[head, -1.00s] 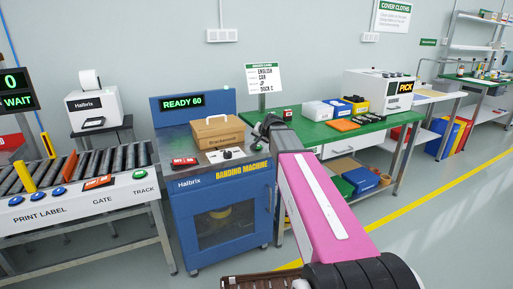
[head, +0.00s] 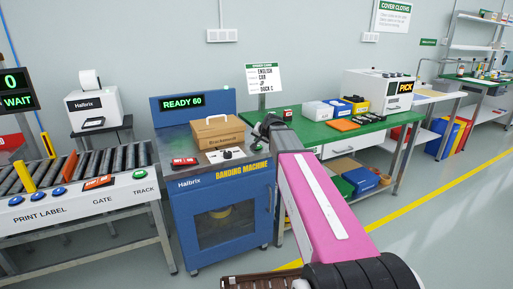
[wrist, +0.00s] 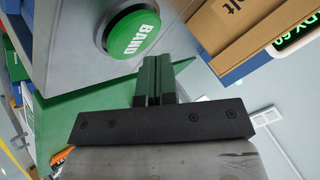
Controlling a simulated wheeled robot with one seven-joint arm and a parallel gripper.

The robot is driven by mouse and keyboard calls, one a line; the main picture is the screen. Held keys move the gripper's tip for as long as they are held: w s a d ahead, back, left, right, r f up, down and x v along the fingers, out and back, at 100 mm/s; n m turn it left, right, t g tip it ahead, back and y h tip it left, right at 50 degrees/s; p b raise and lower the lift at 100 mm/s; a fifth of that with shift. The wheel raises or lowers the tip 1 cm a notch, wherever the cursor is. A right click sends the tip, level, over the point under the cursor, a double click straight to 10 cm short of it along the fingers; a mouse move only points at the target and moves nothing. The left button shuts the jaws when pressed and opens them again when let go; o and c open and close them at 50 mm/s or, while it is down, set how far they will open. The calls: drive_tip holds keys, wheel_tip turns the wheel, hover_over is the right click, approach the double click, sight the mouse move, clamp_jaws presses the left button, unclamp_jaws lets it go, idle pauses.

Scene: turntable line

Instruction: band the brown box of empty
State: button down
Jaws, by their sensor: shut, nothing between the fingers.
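The brown box (head: 217,131) sits on top of the blue banding machine (head: 222,212), whose display (head: 182,103) reads READY 60. A corner of the box (wrist: 219,32) also shows in the wrist view. The green BAND button (wrist: 133,34) is on the machine top in the wrist view, just beyond my fingertips. My gripper (wrist: 153,62) is shut and empty, with its fingers pointing toward the button; a small gap seems to lie between them. In the head view my gripper (head: 268,124) is at the machine's right edge, beside the box, and hides the button.
A red device (head: 184,161) and a white control panel (head: 225,154) are on the machine's front edge. A roller conveyor (head: 75,170) stands at the left. A green table (head: 318,133) with trays stands at the right. The floor at the front right is clear.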

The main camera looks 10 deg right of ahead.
drive_tip(key=shift+f, duration=0.1)
drive_tip(key=shift+f, duration=0.3)
drive_tip(key=shift+f, duration=0.5)
idle(0.8)
drive_tip(key=shift+r, duration=0.95)
drive_tip(key=shift+r, duration=2.5)
drive_tip(key=shift+s, duration=0.1)
